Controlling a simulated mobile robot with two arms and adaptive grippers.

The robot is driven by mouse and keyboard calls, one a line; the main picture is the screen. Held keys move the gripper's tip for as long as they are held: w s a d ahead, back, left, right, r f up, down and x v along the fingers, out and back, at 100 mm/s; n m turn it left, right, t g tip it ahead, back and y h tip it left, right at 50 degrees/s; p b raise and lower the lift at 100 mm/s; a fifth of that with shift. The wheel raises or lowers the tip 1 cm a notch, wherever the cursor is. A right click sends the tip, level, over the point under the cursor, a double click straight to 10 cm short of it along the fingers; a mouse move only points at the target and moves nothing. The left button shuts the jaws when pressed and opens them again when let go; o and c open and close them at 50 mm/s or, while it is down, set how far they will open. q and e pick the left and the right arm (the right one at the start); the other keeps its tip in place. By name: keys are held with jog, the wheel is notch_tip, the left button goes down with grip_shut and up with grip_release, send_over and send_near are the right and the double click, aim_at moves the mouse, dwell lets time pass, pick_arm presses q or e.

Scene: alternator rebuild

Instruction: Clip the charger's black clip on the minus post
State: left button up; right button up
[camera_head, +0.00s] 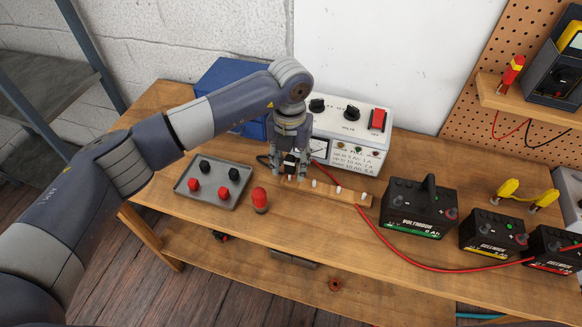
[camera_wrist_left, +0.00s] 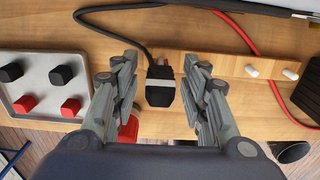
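The charger's black clip (camera_wrist_left: 160,90) sits at the left end of the wooden peg strip (camera_head: 330,191), its black cable looping up and left in the left wrist view. My left gripper (camera_head: 289,172) points down over it. In the left wrist view, its fingers (camera_wrist_left: 159,72) stand apart on both sides of the clip, with gaps visible. The white charger (camera_head: 378,151) stands behind. Three black batteries stand to the right: a green-striped one (camera_head: 410,213), a yellow-striped one (camera_head: 490,236) and a red-striped one (camera_head: 555,250). I cannot tell which post is the minus post. My right gripper is out of view.
A grey tray (camera_head: 219,171) with red and black caps lies left of the strip, a red cylinder (camera_head: 260,200) beside it. A red cable (camera_head: 405,260) runs across the front toward the right batteries. A blue box (camera_head: 222,82) stands behind my left arm. A yellow-handled tool (camera_head: 525,196) lies behind the batteries.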

aim_at(290, 156)
pick_arm(q)
jog(key=c, duration=0.6)
jog(key=shift+r+p, duration=0.85)
jog(key=shift+r, duration=1.15)
